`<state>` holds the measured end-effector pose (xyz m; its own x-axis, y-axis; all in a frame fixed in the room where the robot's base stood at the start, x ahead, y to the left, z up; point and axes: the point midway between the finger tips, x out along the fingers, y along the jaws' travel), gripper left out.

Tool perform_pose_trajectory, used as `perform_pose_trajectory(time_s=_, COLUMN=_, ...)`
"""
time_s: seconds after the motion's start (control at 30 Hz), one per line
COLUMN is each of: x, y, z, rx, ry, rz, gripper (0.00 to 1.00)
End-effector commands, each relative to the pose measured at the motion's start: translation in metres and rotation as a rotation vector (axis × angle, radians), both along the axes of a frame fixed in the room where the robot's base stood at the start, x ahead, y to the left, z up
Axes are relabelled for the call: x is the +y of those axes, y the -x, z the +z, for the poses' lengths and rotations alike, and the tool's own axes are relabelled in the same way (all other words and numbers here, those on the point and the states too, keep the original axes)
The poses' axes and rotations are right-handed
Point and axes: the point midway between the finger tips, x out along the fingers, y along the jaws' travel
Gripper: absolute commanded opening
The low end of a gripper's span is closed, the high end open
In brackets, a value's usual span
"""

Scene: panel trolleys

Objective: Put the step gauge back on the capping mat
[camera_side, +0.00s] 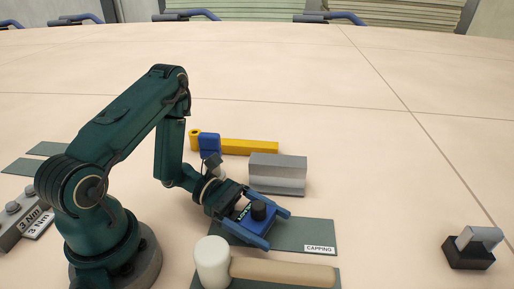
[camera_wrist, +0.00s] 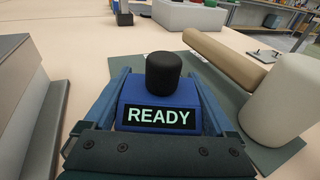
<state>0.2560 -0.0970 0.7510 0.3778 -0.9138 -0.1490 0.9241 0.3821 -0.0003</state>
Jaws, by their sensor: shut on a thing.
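The step gauge, which I take to be the blue box with a black knob (camera_side: 243,221), is between the fingers of my gripper (camera_side: 276,228). In the wrist view the step gauge (camera_wrist: 160,103) shows a lit display reading READY, and a blue finger runs along each side. My gripper is shut on it. The dark green capping mat (camera_side: 312,232), with a CAPPING label at its front right corner, lies under the gauge and fingers. The gauge looks low over the mat's left part; I cannot tell whether it touches. Its underside is hidden.
A mallet with white head (camera_side: 212,262) and tan handle lies on another green mat just in front. A grey block (camera_side: 278,175) stands close behind the capping mat, with a yellow bar (camera_side: 250,146) beyond. A dark holder (camera_side: 468,252) sits far right, with clear table between.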

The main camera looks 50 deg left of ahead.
Motion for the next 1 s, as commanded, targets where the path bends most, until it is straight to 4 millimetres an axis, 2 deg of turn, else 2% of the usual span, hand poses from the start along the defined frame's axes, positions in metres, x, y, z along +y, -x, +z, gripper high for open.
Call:
perform_pose_trajectory(time_s=0.2, x=0.0, y=0.0, z=-0.006, rx=0.001, ry=-0.005, rz=-0.002, gripper=0.13)
perform_pose_trajectory(time_s=0.23, x=0.0, y=0.0, z=-0.006, rx=0.002, ry=-0.007, rz=-0.002, gripper=0.97)
perform_pose_trajectory(time_s=0.27, x=0.0, y=0.0, z=-0.006, rx=0.002, ry=-0.008, rz=-0.002, gripper=1.0)
perform_pose_trajectory(time_s=0.53, x=-0.001, y=0.0, z=-0.006, rx=0.0, ry=-0.01, rz=-0.004, gripper=1.0)
perform_pose_trajectory(time_s=0.73, x=0.001, y=0.0, z=0.008, rx=-0.001, ry=-0.009, rz=-0.001, gripper=1.0)
perform_pose_trajectory(time_s=1.0, x=0.035, y=0.012, z=0.013, rx=-0.003, ry=-0.004, rz=0.007, gripper=1.0)
